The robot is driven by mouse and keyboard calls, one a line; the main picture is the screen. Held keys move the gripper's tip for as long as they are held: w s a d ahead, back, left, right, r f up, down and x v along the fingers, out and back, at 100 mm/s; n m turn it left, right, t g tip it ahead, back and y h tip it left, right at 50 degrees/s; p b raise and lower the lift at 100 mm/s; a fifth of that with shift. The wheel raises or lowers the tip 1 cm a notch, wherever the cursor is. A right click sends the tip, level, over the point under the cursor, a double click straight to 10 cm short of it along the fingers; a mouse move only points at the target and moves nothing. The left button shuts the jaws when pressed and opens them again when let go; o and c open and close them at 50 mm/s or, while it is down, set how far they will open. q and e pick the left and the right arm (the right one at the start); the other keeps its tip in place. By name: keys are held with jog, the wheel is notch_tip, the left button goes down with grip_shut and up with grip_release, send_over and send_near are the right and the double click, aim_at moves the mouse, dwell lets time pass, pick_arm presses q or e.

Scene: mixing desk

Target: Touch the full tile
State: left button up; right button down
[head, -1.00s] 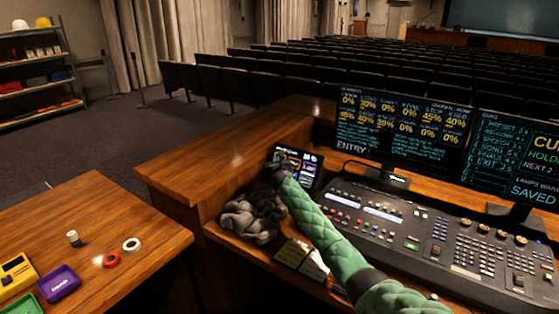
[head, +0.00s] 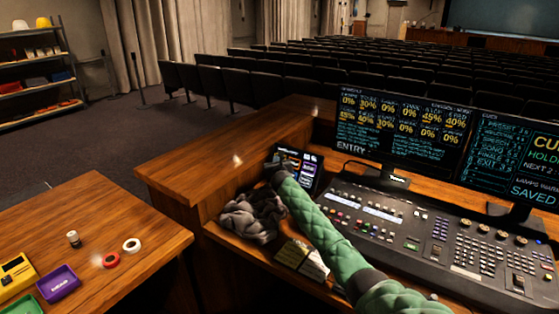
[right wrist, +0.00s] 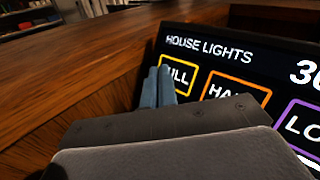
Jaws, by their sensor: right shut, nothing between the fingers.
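The full tile (right wrist: 182,78) is a yellow-outlined box on the house lights touch panel (head: 312,166). In the right wrist view its label reads "ULL", with its left part hidden behind my fingers. My right gripper (right wrist: 158,76) is shut and empty, its two blue-grey fingertips side by side over the tile's left edge. I cannot tell whether they touch the glass. In the head view my right gripper (head: 273,164) is at the panel's left side, small and dark. My left gripper is not in view.
An orange-outlined half tile (right wrist: 236,92) and a purple-outlined tile (right wrist: 300,125) lie right of the full tile. A crumpled dark cloth (head: 250,217) lies just below the panel. The mixing console (head: 420,235) and monitors (head: 400,125) stand to the right. A raised wooden ledge (head: 215,165) borders the left.

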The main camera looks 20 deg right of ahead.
jog(key=shift+w+d+f, duration=0.1)
dwell(0.7)
jog(key=shift+w+d+f, duration=0.1)
jog(key=shift+w+d, duration=0.05)
jog(key=shift+d, duration=0.05)
jog(key=shift+w+d+f+b, duration=0.1)
jog(key=shift+w+d+b, duration=0.1)
jog(key=shift+b, duration=0.1)
dwell(0.8)
jog(key=shift+s, duration=0.1)
jog(key=shift+s+a+r+p, duration=0.15)
jog(key=shift+a+r+p, duration=0.1)
jog(key=shift+p, duration=0.25)
jog(key=shift+s+a, duration=0.2)
jog(key=shift+a, duration=0.05)
